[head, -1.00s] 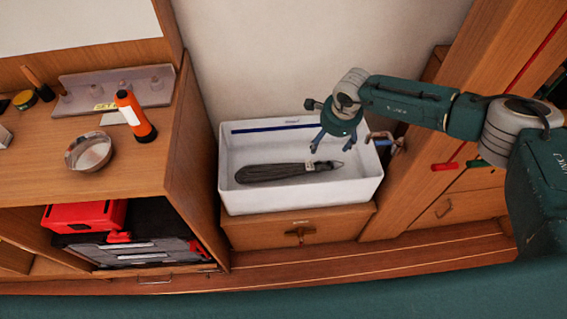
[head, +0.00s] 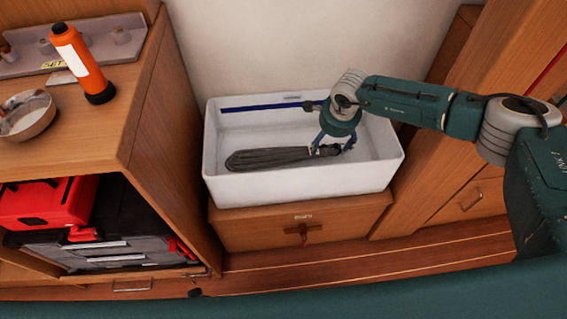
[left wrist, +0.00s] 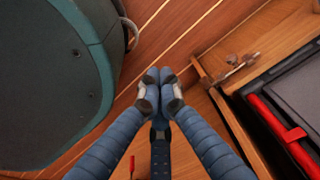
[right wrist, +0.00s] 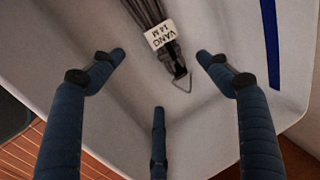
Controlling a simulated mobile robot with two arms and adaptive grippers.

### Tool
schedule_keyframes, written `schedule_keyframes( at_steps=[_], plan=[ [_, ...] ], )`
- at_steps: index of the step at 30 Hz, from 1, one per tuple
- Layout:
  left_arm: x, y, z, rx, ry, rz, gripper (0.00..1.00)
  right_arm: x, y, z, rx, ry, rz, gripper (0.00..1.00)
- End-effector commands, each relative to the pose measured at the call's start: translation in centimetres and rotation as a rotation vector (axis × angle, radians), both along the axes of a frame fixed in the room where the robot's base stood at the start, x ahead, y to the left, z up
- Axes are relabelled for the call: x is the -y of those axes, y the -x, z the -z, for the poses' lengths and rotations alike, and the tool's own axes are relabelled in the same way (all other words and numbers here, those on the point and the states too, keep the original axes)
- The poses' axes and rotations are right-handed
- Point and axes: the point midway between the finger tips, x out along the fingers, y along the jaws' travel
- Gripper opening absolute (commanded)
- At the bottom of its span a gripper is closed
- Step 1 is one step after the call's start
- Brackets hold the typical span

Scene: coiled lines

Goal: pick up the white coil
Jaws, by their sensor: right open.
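A dark grey coil of line (head: 270,158), bundled long and flat, lies in a white tray (head: 300,184). Its white label reading "VANG 14 M" (right wrist: 161,34) and a thin loop at its end show in the right wrist view. I see no white coil. My right gripper (head: 334,146) is open over the right end of the coil, fingers down inside the tray. In the right wrist view its fingers (right wrist: 161,60) stand either side of the labelled end, apart from it. My left gripper (left wrist: 159,82) is shut and empty, away from the tray.
Left of the tray, a wooden cabinet holds an orange flashlight (head: 84,64) and a metal bowl (head: 26,114) on top, and a red toolbox (head: 46,204) inside. A wall is behind the tray; wooden panelling (head: 455,165) is at its right.

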Motion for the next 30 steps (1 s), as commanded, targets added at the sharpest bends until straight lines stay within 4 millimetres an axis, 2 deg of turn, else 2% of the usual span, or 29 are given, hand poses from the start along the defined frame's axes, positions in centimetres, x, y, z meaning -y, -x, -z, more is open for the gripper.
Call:
schedule_keyframes(
  at_steps=[2, 9, 17, 24, 30],
  plan=[
    [0.1, -0.4, 0.1, 0.005, 0.000, -0.001, 0.00, -0.1, -0.1, 1.0, 0.000, -0.001, 0.000, 0.77],
    [0.3, -2.2, -2.0, 0.020, 0.003, -0.004, 0.00, 0.0, -1.1, 4.5, -0.001, 0.000, 0.002, 0.77],
    [0.4, -3.2, -3.6, 0.028, 0.004, -0.006, 0.00, 0.2, -1.7, 6.4, 0.000, 0.000, 0.001, 0.77],
    [0.7, -5.0, -6.7, 0.050, 0.006, -0.010, 0.00, 0.8, -2.9, 9.4, 0.000, 0.000, 0.001, 0.77],
    [0.7, -5.6, -8.7, 0.057, 0.006, -0.012, 0.00, 0.8, -3.3, 10.6, 0.001, -0.001, 0.000, 0.77]
  ],
)
